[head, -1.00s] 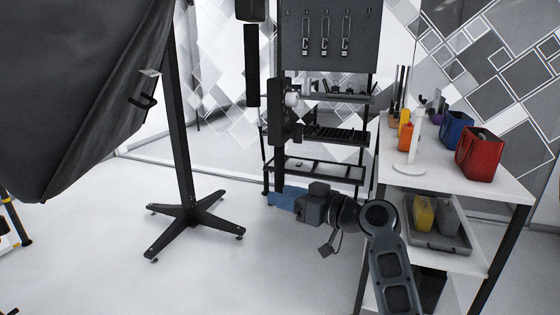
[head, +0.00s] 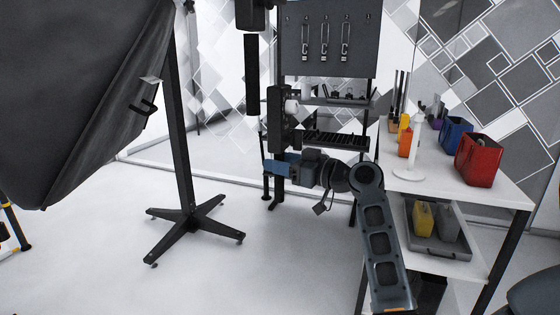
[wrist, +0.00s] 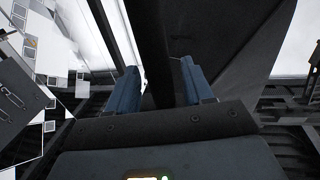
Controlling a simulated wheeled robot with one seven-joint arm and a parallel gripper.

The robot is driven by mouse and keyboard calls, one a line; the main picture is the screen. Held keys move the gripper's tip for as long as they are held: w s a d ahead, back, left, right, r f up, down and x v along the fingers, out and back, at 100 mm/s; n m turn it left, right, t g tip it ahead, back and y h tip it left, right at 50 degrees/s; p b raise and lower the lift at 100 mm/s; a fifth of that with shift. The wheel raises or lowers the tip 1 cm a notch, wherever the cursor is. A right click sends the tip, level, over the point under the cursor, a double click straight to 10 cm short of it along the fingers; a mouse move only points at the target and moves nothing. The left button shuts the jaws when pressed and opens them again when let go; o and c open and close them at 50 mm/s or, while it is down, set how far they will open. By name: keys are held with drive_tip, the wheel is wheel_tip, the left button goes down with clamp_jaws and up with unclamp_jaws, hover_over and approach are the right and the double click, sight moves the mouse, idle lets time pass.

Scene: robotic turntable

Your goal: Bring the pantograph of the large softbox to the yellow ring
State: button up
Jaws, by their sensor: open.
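The large softbox (head: 75,85) is a big black fabric shape filling the upper left of the head view. A small dark handle (head: 146,105) sticks out from its right side. I cannot make out which part is its pantograph. No clear yellow ring shows; a yellow band (head: 4,206) sits on a dark leg at the left edge. My gripper (head: 272,168) has blue fingers pointing left, to the right of the softbox stand. In the wrist view my gripper (wrist: 158,78) is open, and a dark bar (wrist: 150,35) appears between its fingers, with contact unclear.
The black softbox stand (head: 182,150) spreads low legs across the floor. A dark upright with a boxy head (head: 280,118) stands close above my gripper. A white table (head: 510,187) with coloured bins is at right.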

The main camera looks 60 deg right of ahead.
drive_tip(key=shift+w, duration=0.2)
drive_tip(key=shift+c, duration=0.2)
clamp_jaws()
idle(0.4)
